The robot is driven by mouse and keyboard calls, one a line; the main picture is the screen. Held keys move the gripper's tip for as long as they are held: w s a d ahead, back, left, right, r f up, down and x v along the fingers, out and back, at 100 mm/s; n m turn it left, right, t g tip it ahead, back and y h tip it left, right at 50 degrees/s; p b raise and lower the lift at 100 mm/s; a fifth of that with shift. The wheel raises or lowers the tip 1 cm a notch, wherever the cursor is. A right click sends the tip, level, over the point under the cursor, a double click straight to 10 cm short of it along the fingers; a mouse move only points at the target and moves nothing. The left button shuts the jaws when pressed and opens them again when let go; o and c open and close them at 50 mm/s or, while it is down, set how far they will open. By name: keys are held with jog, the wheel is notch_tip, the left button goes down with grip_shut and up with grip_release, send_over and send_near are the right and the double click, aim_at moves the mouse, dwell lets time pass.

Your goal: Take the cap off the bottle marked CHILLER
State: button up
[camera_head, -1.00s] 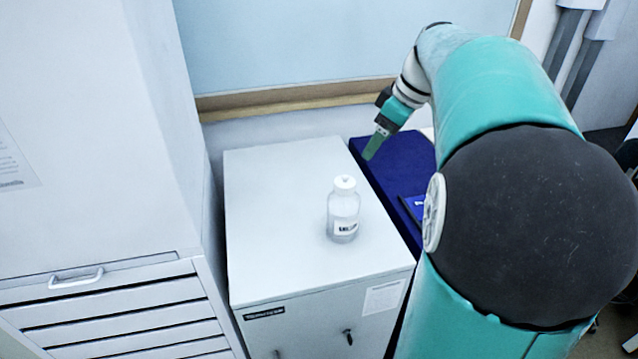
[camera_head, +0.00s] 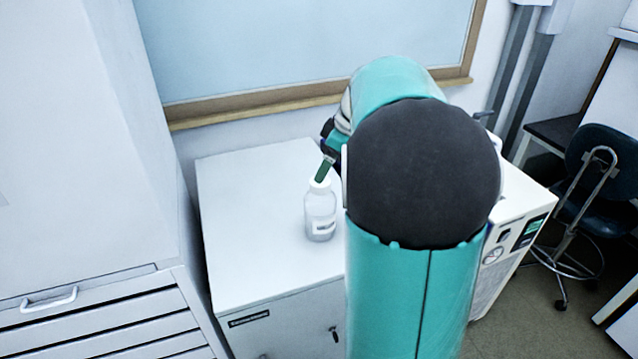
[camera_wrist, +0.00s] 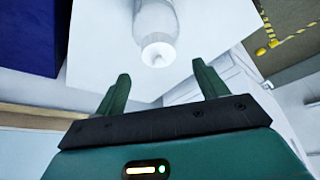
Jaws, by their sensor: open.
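A clear bottle (camera_head: 320,214) with a white cap (camera_head: 319,184) stands upright on a white cabinet top. Its label is too small to read. In the wrist view the bottle (camera_wrist: 155,22) and its white cap (camera_wrist: 158,54) show beyond the fingertips, roughly between them. My gripper (camera_wrist: 160,78) is open and empty, with a green finger on each side. In the head view my gripper (camera_head: 322,172) is at the cap's upper right; my arm hides most of it. I cannot tell whether a finger touches the cap.
The white cabinet (camera_head: 245,210) has clear room left of the bottle. A tall cabinet with drawers (camera_head: 110,320) stands at the left. A wood-framed window or board (camera_head: 300,50) is behind. A white machine (camera_head: 510,230) and a dark chair (camera_head: 595,170) are at the right.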

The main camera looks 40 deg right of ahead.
jog(key=x, duration=0.5)
jog(key=shift+d+f, duration=0.1)
jog(key=shift+s, duration=0.1)
jog(key=c, duration=1)
jog(key=shift+r, duration=0.6)
notch_tip(320, 180, up, 2)
jog(key=shift+r, duration=0.1)
jog(key=s+r, duration=0.3)
jog(key=s, duration=0.1)
jog(key=s+r, duration=0.3)
jog(key=s, duration=0.2)
jog(key=s+a+r, duration=0.1)
jog(key=s+r, duration=0.2)
jog(key=s, duration=0.2)
jog(key=shift+r, duration=0.35)
